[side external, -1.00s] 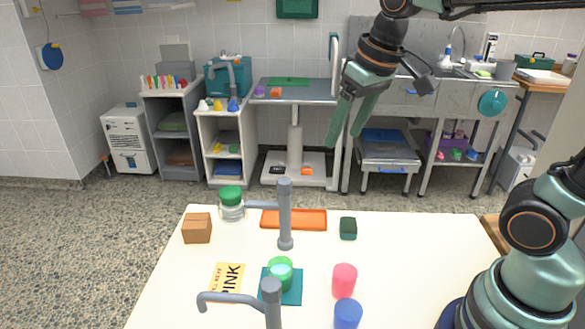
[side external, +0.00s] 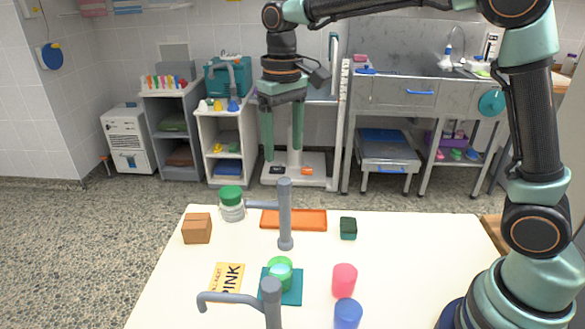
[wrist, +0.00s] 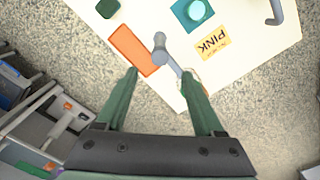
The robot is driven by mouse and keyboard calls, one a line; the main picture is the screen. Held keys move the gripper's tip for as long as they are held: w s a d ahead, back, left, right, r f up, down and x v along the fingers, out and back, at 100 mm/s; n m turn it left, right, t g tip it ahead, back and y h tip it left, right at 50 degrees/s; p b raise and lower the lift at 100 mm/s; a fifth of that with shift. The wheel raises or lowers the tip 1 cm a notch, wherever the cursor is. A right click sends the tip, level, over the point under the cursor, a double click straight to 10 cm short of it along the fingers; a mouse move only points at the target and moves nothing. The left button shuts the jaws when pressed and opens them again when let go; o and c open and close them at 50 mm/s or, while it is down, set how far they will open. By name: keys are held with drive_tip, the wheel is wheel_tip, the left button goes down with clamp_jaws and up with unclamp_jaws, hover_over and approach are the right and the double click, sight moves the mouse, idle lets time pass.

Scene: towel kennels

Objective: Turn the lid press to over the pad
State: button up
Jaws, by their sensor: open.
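The lid press looks to be the grey post with a straight swing arm (side external: 285,225). Its arm points left toward the green-lidded jar (side external: 231,203); I cannot tell whether they touch. The press also shows in the wrist view (wrist: 161,45), its arm slanting between my fingers in the picture. The teal pad (side external: 293,297) lies in front of the post, with a green-rimmed cup (side external: 280,273) on it; the pad also shows in the wrist view (wrist: 181,14). My gripper (side external: 283,155) is open and empty, fingers pointing down, above and behind the press.
A second grey post with a hooked arm (side external: 270,300) stands at the front. An orange tray (side external: 315,226) lies behind the press. A brown box (side external: 197,229), dark green block (side external: 348,229), pink cup (side external: 344,280), blue cup (side external: 347,314) and PINK card (side external: 227,281) surround it. The right table is clear.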

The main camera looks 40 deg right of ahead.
sight(284, 181)
wheel_tip(284, 181, down, 8)
drive_tip(key=shift+f, duration=0.25)
clamp_jaws()
idle(1.5)
